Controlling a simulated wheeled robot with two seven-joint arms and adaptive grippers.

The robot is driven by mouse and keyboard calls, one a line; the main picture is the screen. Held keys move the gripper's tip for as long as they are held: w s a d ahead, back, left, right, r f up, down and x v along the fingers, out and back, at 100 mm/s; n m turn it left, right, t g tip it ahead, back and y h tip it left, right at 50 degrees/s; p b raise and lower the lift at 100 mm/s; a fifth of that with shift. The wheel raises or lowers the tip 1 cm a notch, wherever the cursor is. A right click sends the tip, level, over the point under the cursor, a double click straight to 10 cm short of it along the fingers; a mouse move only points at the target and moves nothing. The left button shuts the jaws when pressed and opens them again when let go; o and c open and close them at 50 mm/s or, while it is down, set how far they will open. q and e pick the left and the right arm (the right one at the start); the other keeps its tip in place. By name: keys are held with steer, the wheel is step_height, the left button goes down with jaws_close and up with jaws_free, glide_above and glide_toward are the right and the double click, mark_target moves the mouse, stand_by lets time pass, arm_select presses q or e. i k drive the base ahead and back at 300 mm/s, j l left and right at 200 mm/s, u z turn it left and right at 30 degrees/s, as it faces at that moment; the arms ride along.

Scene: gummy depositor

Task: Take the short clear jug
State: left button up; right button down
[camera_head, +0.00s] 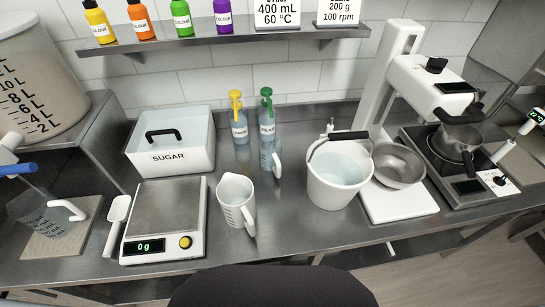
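I cannot tell for sure which one counts as the short jug. Neither of my grippers is in view.
A scale (165,215) reading 0 g, a scoop (117,222) and a sugar bin (170,155) are on the left. A white bucket (338,180), a mixer (400,195) and a hotplate (465,185) are on the right. A shelf (210,40) hangs above.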

mark_target(270, 145)
steer(key=l+u, duration=0.2)
steer(key=l, duration=0.2)
steer(key=k+l+u, duration=0.2)
steer(key=l, duration=0.2)
steer(key=l+u, duration=0.2)
steer(key=l, duration=0.2)
steer(key=k+l+u, duration=0.2)
steer(key=l, duration=0.15)
steer(key=k+l+u, duration=0.25)
steer(key=i+l, duration=0.1)
